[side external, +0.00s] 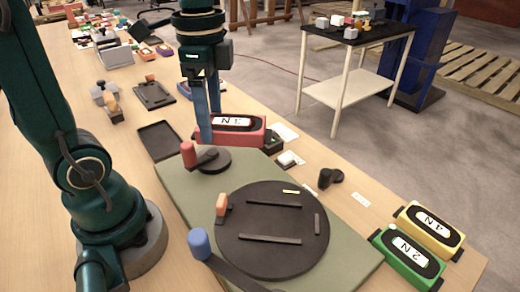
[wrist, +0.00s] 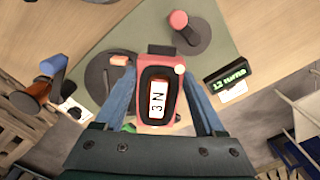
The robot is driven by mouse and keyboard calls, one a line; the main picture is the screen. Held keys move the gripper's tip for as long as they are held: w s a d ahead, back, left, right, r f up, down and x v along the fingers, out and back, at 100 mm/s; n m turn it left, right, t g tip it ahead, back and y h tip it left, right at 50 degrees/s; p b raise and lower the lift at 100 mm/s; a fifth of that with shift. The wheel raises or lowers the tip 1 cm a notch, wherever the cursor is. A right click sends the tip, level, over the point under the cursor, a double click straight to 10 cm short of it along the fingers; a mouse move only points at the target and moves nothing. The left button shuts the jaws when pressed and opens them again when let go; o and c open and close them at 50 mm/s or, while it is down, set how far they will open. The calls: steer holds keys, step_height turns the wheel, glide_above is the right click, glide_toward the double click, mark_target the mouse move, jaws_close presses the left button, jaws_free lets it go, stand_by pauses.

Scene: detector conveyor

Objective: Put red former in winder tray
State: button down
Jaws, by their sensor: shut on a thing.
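The red former (side external: 262,136) has a black top and a white label reading "3 N". My gripper (side external: 208,138) points down at it, with its blue fingers on either side. In the wrist view the red former (wrist: 172,128) sits between the two fingers of my gripper (wrist: 160,100), which is shut on it. I cannot tell whether the former touches the surface below. A flat, empty black tray (side external: 160,141) lies on the table left of the former; whether it is the winder tray is unclear.
A green mat (side external: 180,185) carries a round black plate (side external: 270,222) with raised bars and a red-knobbed crank (side external: 211,160). A blue-handled lever (side external: 200,243) is in front. Yellow (side external: 430,228) and green (side external: 408,258) formers stand at right. A small display (wrist: 229,80) is nearby.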

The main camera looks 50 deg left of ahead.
steer(key=shift+w+a+n, duration=0.2)
steer(key=shift+w+n, duration=0.25)
steer(key=shift+n, duration=0.75)
steer(key=a+f+n, duration=0.2)
steer(key=a+n, duration=0.6)
steer(key=n, duration=0.2)
steer(key=a+f+n, duration=0.3)
steer(key=a+n, duration=0.5)
steer(key=n, duration=0.2)
steer(key=s+a+f+n, duration=0.2)
steer(key=s+a+n, duration=0.2)
steer(key=s+a, duration=0.15)
steer(key=shift+w+a+f, duration=0.1)
steer(key=shift+w+f, duration=0.05)
steer(key=shift+f, duration=1.2)
steer(key=shift+w+a+f, duration=0.1)
steer(key=shift+f, duration=1.3)
steer(key=shift+w+a+f, duration=0.1)
steer(key=shift+w+f, duration=0.05)
steer(key=shift+f, duration=1.2)
steer(key=shift+f, duration=0.1)
jaws_free()
